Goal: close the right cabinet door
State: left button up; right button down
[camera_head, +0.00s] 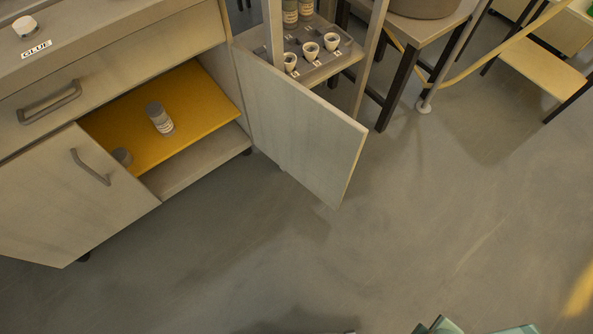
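The right cabinet door (305,135) is a pale grey panel that stands open. It is swung far out from the right side of the cabinet, with its free edge toward the lower right. No handle shows on the face turned to me. The right half of the cabinet is open and shows a yellow shelf (195,110). The left cabinet door (50,205), with a bar handle (90,167), is shut. Neither gripper can be made out. Only small teal parts, probably of my own arm, show at the bottom edge, well apart from the door.
A labelled grey jar (160,118) stands on the yellow shelf, with another partly hidden behind the left door. A rack with small cups (310,50) stands behind the open door, near a dark-legged table (437,25). The floor (300,260) in front is clear.

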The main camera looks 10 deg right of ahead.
aim_at(319, 145)
jog(key=k+u, duration=0.1)
jog(key=u, duration=0.3)
jog(key=k+u, duration=0.1)
jog(key=u, duration=0.25)
jog(key=k+j+u, duration=0.1)
jog(key=u, duration=0.3)
jog(key=k+u, duration=0.1)
jog(key=u, duration=0.3)
jog(key=l+u, duration=0.1)
jog(key=l, duration=0.5)
jog(key=k+l+u, duration=0.15)
jog(key=l, duration=0.45)
jog(key=l+u, duration=0.1)
jog(key=l, duration=0.5)
jog(key=k+l+u, duration=0.15)
jog(key=l, duration=0.4)
jog(key=k+l, duration=0.1)
jog(key=l, duration=0.45)
jog(key=k+l, duration=0.1)
jog(key=l, duration=0.45)
jog(key=k+l, duration=0.1)
jog(key=l, duration=0.45)
